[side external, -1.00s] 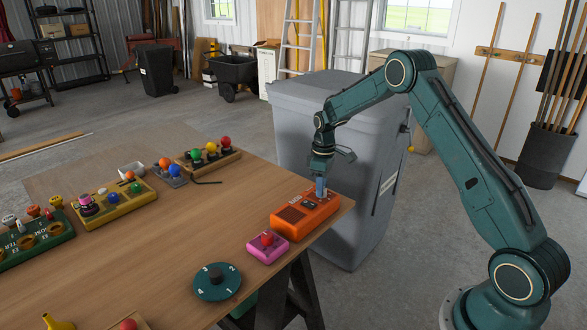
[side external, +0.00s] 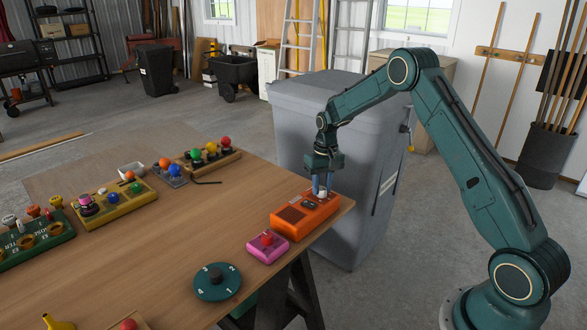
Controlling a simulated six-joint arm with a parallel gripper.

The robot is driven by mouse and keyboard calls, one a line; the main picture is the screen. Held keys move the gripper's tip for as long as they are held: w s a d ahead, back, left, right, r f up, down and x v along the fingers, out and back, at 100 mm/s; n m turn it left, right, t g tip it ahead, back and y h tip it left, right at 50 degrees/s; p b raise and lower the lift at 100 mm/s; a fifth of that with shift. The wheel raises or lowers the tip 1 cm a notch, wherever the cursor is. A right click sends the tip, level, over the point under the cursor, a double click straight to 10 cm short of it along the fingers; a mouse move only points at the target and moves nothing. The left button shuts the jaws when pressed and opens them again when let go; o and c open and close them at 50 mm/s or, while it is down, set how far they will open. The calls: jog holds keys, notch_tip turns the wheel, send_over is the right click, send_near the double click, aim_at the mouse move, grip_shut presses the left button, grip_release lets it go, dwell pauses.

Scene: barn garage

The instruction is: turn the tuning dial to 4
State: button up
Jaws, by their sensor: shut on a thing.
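An orange radio-like box (side external: 295,225) sits at the table's right corner, with a dark grille on its left part. A small pale knob (side external: 321,194), which I take for the tuning dial, stands on its right part. My gripper (side external: 322,187) points down over it, with its two blue-grey fingers shut on the knob. The fingers partly hide the knob. The dial's marks and pointer are too small to read, so I cannot tell its setting.
A pink box with a red ball knob (side external: 267,240) stands close to the left of the orange box. A dark green numbered disc (side external: 217,283) lies at the table's front edge. Other knob boards stand farther left. A grey bin (side external: 350,120) stands behind the table corner.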

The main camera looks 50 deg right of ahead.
aim_at(324, 188)
jog(key=shift+m, duration=0.8)
jog(key=o, duration=1)
jog(key=shift+r, duration=0.15)
jog(key=r, duration=1.3)
jog(key=shift+s+d+r, duration=0.2)
jog(key=shift+d+r, duration=0.05)
jog(key=shift+r, duration=0.05)
